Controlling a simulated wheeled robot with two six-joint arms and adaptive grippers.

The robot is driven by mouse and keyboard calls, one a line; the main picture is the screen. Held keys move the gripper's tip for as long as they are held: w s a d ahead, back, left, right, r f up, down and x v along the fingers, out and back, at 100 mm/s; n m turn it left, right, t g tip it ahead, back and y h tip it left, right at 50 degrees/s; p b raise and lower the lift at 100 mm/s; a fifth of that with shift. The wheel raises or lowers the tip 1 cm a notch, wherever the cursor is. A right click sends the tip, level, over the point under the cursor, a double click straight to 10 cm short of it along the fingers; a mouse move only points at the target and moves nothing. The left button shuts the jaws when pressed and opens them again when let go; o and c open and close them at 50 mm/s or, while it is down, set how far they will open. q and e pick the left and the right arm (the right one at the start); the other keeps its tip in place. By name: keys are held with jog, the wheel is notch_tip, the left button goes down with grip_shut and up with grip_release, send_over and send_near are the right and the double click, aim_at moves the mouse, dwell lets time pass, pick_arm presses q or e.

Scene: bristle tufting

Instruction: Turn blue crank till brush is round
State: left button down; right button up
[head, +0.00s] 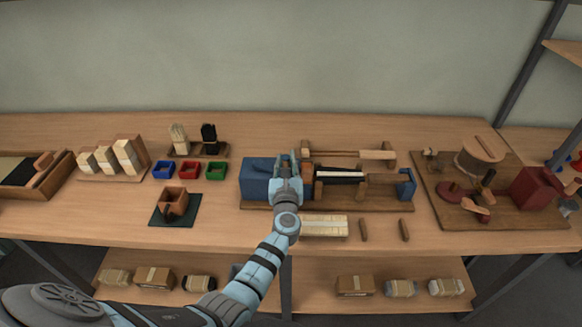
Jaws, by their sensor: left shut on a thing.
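The tufting machine has a blue housing (256,184) at its left end and a blue end stand (406,186) at its right, both on a wooden base. The brush (340,174), a long dark strip with a pale line along it, lies level between them. My left gripper (287,160) is at the right part of the blue housing, shut on the blue crank. My gripper and wrist cover most of the crank, so its angle is hidden. Whether the brush is round all about cannot be told at this size. My right gripper is not in view.
A wooden bar frame (348,154) stands behind the brush. A pale bristle block (324,227) and two wooden pegs lie in front. Blue, red and green trays (189,170) are to the left. A wooden fixture with a red block (536,187) stands right.

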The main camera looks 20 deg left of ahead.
pick_arm(q)
jog(key=shift+w+a+f+b, duration=0.1)
jog(key=shift+w+b, duration=0.35)
jog(key=shift+w, duration=0.4)
jog(key=shift+b+x, duration=0.6)
jog(key=shift+x, duration=0.25)
jog(key=shift+w+a+n+y+b, duration=0.1)
jog(key=shift+w+n+y+b, duration=0.2)
jog(key=shift+w+y+b, duration=0.25)
jog(key=shift+w+a+n+g+y+b, duration=0.2)
jog(key=shift+n+g+y+b, duration=0.25)
jog(key=shift+g+b, duration=0.15)
jog(key=c, duration=1.4)
grip_release()
jog(key=shift+c, duration=0.2)
